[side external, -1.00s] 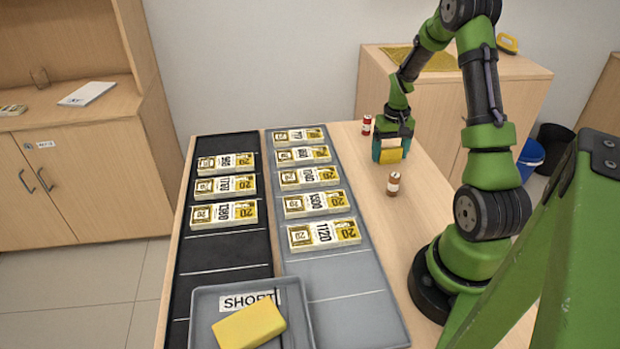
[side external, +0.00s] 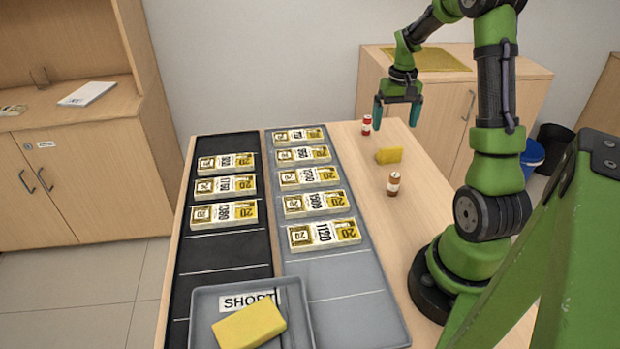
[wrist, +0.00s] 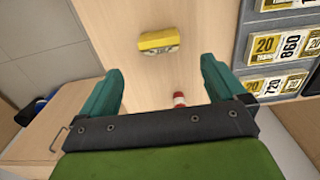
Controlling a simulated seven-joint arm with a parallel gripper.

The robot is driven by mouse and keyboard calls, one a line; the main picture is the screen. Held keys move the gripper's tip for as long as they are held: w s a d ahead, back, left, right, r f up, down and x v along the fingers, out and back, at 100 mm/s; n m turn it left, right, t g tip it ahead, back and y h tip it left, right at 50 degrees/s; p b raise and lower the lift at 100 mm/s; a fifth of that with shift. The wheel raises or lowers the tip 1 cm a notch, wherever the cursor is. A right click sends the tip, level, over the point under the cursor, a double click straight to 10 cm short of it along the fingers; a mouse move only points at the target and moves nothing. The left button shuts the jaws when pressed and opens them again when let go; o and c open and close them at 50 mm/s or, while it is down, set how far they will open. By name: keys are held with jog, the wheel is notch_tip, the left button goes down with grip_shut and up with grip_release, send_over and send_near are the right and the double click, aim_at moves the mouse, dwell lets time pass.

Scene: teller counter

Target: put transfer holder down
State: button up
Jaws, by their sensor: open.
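The transfer holder seems to be the small yellow block (side external: 389,156) standing on the bare wood at the right of the table. It also shows in the wrist view (wrist: 158,41), ahead of the fingertips and apart from them. My gripper (side external: 398,115) is open and empty, raised above and behind the block. Its two teal fingers are spread wide in the wrist view (wrist: 160,82).
Banknote bundles lie on a grey tray (side external: 340,268) and a black tray (side external: 222,254). A grey bin labelled SHORT (side external: 203,309) holds a yellow sponge-like block (side external: 248,325).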

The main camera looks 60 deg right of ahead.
jog(key=w+a+r+n+t, duration=0.1)
jog(key=w+a+r+t, duration=0.1)
jog(key=a+r, duration=0.55)
jog(key=w+a+r+n+t, duration=0.15)
jog(key=a+r, duration=0.25)
jog(key=a, duration=0.7)
jog(key=s+a+r+n+t+y, duration=0.1)
jog(key=s+a+t, duration=0.1)
jog(key=s+a, duration=0.2)
jog(key=s+a+r+n+t+y, duration=0.1)
jog(key=s+a, duration=0.2)
jog(key=a, duration=0.8)
jog(key=shift+s+a+t, duration=0.2)
jog(key=shift+s+t, duration=0.15)
jog(key=shift+s, duration=0.05)
jog(key=shift+o, duration=0.3)
jog(key=shift+r, duration=0.1)
